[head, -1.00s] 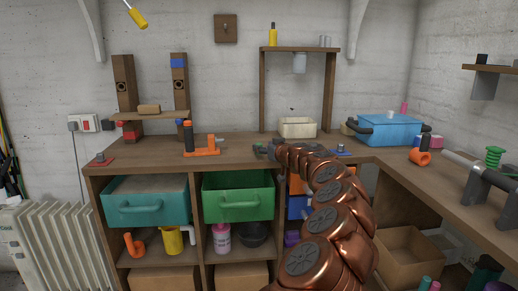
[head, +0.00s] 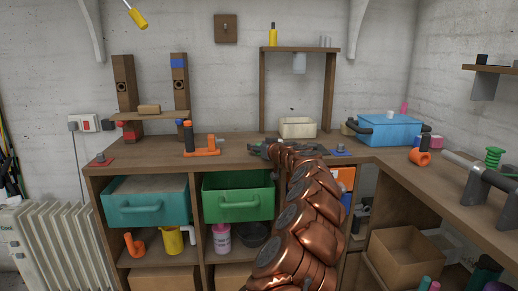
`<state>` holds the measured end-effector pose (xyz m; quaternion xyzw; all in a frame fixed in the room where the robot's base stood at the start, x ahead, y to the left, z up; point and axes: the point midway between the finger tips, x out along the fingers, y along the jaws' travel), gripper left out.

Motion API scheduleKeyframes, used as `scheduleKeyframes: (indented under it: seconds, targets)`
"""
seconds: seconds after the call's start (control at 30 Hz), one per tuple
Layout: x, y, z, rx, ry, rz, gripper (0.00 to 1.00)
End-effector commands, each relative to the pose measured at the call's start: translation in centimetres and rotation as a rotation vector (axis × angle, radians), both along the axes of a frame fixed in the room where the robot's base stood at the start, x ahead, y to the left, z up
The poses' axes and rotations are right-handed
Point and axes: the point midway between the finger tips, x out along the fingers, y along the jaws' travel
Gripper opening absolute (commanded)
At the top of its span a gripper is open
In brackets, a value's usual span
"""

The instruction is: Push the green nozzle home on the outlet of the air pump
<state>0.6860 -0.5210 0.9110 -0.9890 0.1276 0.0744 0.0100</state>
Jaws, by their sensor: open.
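My gripper (head: 262,149) is open, low over the back worktop near its middle, its dark fingers pointing left. It is small in the head view, and I see nothing held in it. A green ribbed, spool-like piece (head: 493,156) stands on the right worktop, far from my gripper; I cannot tell whether it is the green nozzle. I cannot identify the air pump or its outlet for certain. A blue box (head: 390,130) with black curved fittings stands at the back right corner. My copper arm hides part of the worktop and the drawers below.
On the worktop (head: 235,151) are an orange clamp-like piece (head: 204,146) at left, a cream bin (head: 298,128) behind my gripper and a wooden frame (head: 262,92).

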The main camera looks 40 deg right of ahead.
Motion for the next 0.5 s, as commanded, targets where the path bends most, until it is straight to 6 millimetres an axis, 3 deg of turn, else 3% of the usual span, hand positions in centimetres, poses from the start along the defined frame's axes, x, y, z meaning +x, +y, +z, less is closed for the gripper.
scheduleKeyframes:
  seconds: [0.07, 0.5]
  targets:
    - [-0.01, -0.01, 0.0, 0.0, 0.0, 0.0, 0.56]
    - [-0.02, -0.03, -0.01, -0.001, 0.0, -0.001, 0.11]
